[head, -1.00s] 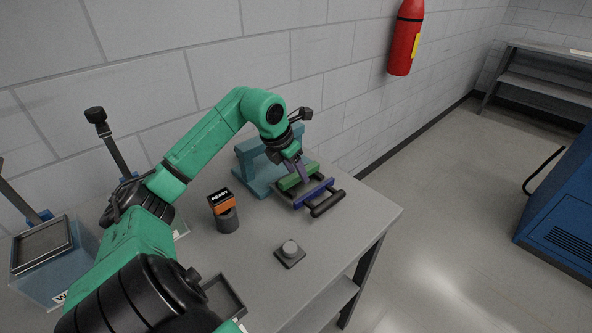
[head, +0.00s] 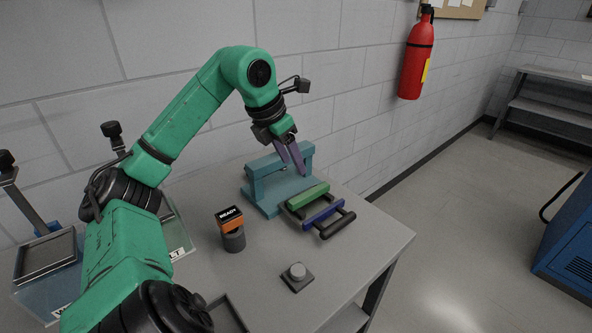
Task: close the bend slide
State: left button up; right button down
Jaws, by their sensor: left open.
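The bend slide seems to be the part with a green bar (head: 308,195), a blue bar (head: 323,211) and a black handle bar (head: 338,225) on dark rails. It sticks out toward the front right from a teal fixture (head: 265,192) that has a raised bridge, with the black handle farthest out. My left gripper (head: 294,172) is open and empty, with its fingers pointing down. In the picture it lies in front of the bridge's right part, above the green bar, and seems clear of the slide. My right gripper is not in view.
An orange-and-black unit reading READY (head: 231,230) stands left of the slide. A grey button on a dark base (head: 297,273) sits toward the front. Clear bins with dark frames (head: 48,256) are at the left. The table's right edge (head: 390,254) is clear.

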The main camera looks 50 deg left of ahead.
aim_at(308, 216)
jog(key=k+l, duration=0.35)
jog(key=l, duration=0.15)
jog(key=k+l, duration=0.4)
jog(key=l, duration=0.15)
jog(key=k+l, duration=0.35)
jog(key=l, duration=0.15)
